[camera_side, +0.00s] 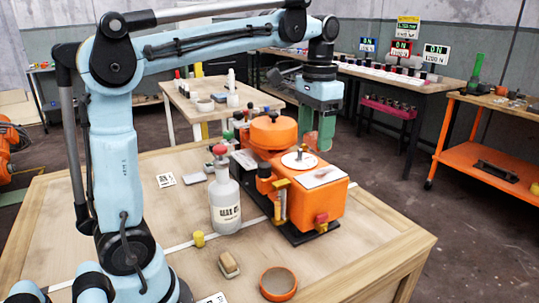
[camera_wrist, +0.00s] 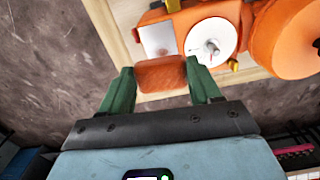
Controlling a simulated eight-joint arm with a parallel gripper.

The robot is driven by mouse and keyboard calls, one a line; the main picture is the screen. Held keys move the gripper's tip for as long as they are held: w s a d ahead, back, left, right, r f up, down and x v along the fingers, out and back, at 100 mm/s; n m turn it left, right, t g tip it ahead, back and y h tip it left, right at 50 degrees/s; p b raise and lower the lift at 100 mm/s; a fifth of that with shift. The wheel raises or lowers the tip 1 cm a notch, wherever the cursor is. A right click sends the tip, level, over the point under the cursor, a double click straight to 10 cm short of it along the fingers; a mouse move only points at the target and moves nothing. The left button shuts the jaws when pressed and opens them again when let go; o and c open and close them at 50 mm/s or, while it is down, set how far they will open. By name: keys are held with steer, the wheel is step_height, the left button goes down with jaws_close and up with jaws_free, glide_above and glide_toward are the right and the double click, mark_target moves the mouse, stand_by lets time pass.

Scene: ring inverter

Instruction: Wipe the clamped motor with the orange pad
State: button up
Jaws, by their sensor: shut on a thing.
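My gripper (camera_side: 318,132) hangs over the back of the orange machine (camera_side: 318,207) in the side view, with green fingers pointing down. In the wrist view, my gripper (camera_wrist: 160,72) is shut on the orange pad (camera_wrist: 161,75), held between the fingertips. The machine carries a white disc with a small spindle (camera_wrist: 212,42), a pale plate (camera_wrist: 157,40) and a big orange drum (camera_wrist: 287,38). I cannot tell which part is the clamped motor, or whether the pad touches anything.
A clear bottle with a red cap (camera_side: 225,203) stands left of the machine. A yellow cylinder (camera_side: 198,239), a small block (camera_side: 229,264) and an orange ring-shaped dish (camera_side: 278,283) sit on the front of the wooden table (camera_side: 375,250). The table's right front corner is bare.

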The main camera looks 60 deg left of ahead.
glide_above(312, 179)
steer(key=shift+f, duration=2.95)
step_height(312, 179, down, 2)
steer(key=shift+f, duration=0.1)
steer(key=shift+w, duration=0.9)
steer(key=shift+c, duration=0.4)
steer(key=shift+w, duration=2.65)
steer(key=shift+s, duration=3.55)
steer(key=shift+r, duration=4.25)
steer(key=shift+s+f, duration=0.1)
steer(key=shift+f, duration=0.1)
